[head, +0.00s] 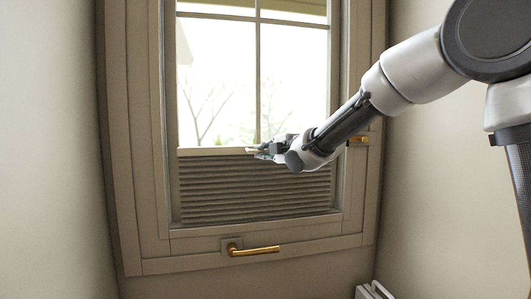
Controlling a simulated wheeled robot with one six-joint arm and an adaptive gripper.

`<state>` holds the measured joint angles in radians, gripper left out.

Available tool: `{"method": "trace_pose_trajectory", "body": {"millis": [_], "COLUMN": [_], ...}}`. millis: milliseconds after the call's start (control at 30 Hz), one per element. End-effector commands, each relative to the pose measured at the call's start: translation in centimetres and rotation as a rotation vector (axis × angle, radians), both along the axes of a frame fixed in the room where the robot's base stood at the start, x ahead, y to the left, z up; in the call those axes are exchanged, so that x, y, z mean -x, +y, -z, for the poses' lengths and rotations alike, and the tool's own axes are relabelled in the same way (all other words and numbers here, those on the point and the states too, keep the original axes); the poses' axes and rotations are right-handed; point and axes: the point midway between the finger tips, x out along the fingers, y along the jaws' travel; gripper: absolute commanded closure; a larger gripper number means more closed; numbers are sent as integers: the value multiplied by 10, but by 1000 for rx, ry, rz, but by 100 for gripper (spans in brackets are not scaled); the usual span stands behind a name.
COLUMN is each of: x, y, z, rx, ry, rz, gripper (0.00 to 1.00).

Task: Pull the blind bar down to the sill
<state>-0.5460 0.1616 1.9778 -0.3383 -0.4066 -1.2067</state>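The window holds a pleated brown-grey blind (255,190) that covers the lower part of the pane. Its pale bar (215,151) runs level along the blind's top edge, about halfway up the glass. The sill (200,231) is the bottom edge of the frame, below the pleats. My gripper (257,150) is at the bar, near its middle, reaching in from the right. Its fingers are small and overlap the bar, so I cannot tell whether they are closed on it. My gripper and wrist hide part of the bar's right half and some pleats.
A brass handle (254,251) sits on the lower frame, and another brass handle (358,140) is on the right frame beside my forearm. A white radiator (374,291) stands at the bottom right. Plain walls close in on both sides.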

Motion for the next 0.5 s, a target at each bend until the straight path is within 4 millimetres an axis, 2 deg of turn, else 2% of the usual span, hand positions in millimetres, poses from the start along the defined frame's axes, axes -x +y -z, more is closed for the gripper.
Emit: {"method": "trace_pose_trajectory", "body": {"millis": [267, 367, 500], "x": [0, 0, 0], "y": [0, 0, 0], "z": [4, 14, 43], "rx": [0, 2, 4], "ry": [1, 4, 6], "rz": [0, 1, 0], "gripper": [100, 100, 100]}}
